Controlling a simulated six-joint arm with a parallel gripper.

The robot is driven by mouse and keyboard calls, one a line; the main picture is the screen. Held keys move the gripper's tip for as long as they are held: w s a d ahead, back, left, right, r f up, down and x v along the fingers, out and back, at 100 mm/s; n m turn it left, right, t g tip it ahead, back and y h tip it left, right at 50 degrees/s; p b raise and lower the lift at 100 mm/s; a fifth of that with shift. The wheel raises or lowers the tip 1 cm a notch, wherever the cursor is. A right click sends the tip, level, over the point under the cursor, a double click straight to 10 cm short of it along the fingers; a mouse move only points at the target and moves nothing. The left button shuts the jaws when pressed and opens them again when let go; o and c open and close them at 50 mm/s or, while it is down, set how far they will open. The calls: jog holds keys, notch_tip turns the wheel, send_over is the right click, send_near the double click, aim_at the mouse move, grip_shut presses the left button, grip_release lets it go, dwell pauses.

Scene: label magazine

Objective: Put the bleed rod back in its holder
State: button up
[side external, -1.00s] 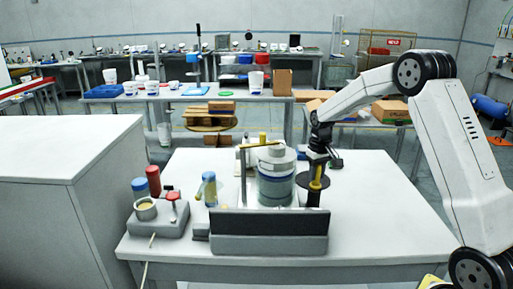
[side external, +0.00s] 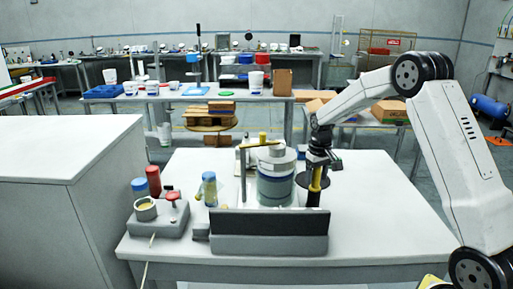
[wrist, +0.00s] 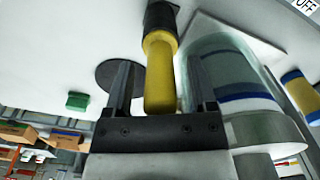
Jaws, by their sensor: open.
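The bleed rod, with a yellow grip (wrist: 160,75) and a dark part at its far end, shows in the wrist view. In the side view its yellow grip (side external: 316,179) stands upright, with a dark part below, right of the glass vessel. My gripper (wrist: 160,88) is open, with its fingers on either side of the yellow grip and gaps visible. It also shows in the side view (side external: 319,164), at the upper part of the rod. A dark round disc (wrist: 113,72) lies partly behind the left finger. I cannot tell whether the rod's lower end sits in a holder.
The clear vessel (side external: 275,187) with a blue band stands close left of the rod. A black panel (side external: 270,222) on a grey base is at the front. A blue-capped bottle (side external: 209,188) stands further left. The table's right side is clear. A green block (wrist: 77,101) lies in the wrist view.

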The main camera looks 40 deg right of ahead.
jog(key=shift+r, duration=0.1)
notch_tip(320, 180, up, 13)
jog(key=shift+f, duration=0.1)
dwell(0.6)
jog(key=shift+c, duration=0.2)
dwell(0.7)
